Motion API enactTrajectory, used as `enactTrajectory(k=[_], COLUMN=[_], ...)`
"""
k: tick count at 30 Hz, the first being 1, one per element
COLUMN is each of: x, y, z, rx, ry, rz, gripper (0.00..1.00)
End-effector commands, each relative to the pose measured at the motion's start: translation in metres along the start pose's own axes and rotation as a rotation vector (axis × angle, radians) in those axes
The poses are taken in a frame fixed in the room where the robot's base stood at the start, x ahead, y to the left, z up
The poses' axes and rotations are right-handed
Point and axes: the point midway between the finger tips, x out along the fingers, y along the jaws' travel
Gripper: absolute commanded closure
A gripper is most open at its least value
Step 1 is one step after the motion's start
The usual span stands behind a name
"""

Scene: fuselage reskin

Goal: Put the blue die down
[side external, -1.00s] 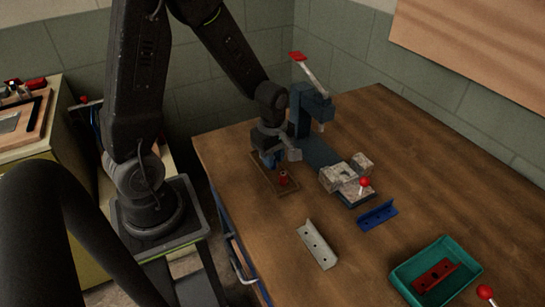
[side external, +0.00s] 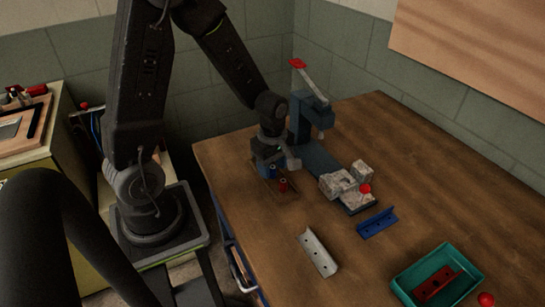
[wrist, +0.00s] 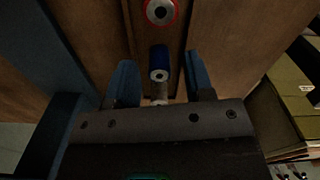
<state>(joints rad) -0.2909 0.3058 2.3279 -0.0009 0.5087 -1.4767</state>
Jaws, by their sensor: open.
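The blue die (wrist: 160,58) is a short cylinder with a pale metal end and a dark hole. In the wrist view it lies between the tips of my open gripper (wrist: 160,66), with a visible gap to each finger. In the side view my gripper (side external: 270,163) is just over the wooden rack (side external: 262,186), and the blue die (side external: 272,171) shows low beside it. Whether the die is fully seated in the rack is hidden. The red die (side external: 283,185) stands upright in the rack, near the blue one; it also shows in the wrist view (wrist: 160,11).
A blue-grey press (side external: 303,120) with a red-tipped lever stands behind my gripper. Grey blocks (side external: 338,184), a blue angle bracket (side external: 377,222) and a grey one (side external: 318,250) lie to the right. A green tray (side external: 403,278) holds a red bracket.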

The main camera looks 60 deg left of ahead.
Motion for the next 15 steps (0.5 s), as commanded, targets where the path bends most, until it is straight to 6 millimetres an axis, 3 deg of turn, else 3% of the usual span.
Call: enactTrajectory(k=[5, 15], x=[-0.022, -0.092], y=[0.002, 0.001], z=[0.000, 0.000], rx=[0.000, 0.000], ry=[0.001, 0.001], rz=[0.007, 0.008], gripper=[0.52, 0.52])
